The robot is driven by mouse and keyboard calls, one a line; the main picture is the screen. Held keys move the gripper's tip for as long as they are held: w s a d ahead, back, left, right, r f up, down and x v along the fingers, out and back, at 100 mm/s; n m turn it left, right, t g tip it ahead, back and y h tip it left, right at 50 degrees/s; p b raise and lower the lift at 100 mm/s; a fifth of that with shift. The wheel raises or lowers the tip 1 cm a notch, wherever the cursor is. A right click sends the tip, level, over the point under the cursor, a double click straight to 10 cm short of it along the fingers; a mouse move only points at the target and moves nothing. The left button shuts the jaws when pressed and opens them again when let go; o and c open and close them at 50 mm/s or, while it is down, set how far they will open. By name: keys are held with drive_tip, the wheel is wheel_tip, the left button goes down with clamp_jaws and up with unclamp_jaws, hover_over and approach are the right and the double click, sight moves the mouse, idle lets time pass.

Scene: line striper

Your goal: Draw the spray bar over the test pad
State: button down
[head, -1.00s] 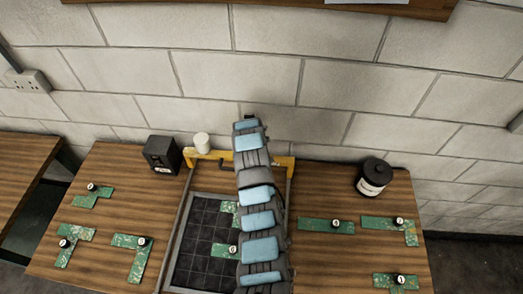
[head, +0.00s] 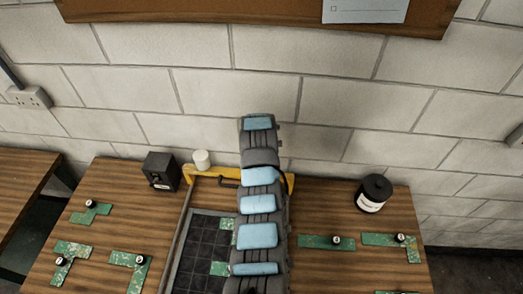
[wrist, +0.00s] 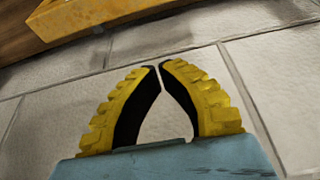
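The yellow spray bar (head: 210,170) spans the back end of a railed frame on the table, with a small dark handle on its front. The dark gridded test pad (head: 203,245) lies between the rails in front of it, with green pieces partly showing on it. My arm crosses over the pad and bar and hides their right part. In the wrist view my gripper (wrist: 160,66) has its fingertips nearly meeting, with nothing between them. The pale block wall is behind them. A yellow bar (wrist: 95,15) shows at the top left, apart from the fingers. The head view does not show the fingers.
A black box (head: 161,171) and white cup (head: 201,160) stand at the back left. A black labelled canister (head: 374,193) stands at the back right. Several green pieces with black knobs (head: 90,204) lie on both sides. The block wall (head: 330,90) rises close behind.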

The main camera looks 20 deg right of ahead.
drive_tip(key=b+x, duration=0.2)
drive_tip(key=x, duration=0.5)
drive_tip(key=shift+f, duration=0.25)
idle(0.7)
drive_tip(key=shift+f, duration=0.1)
drive_tip(key=shift+s+p, duration=0.1)
drive_tip(key=shift+p, duration=0.3)
drive_tip(key=s+a+p, duration=0.1)
drive_tip(key=s+p, duration=0.1)
drive_tip(key=s, duration=0.1)
drive_tip(key=shift+a, duration=0.4)
drive_tip(key=shift+s, duration=0.2)
idle(0.6)
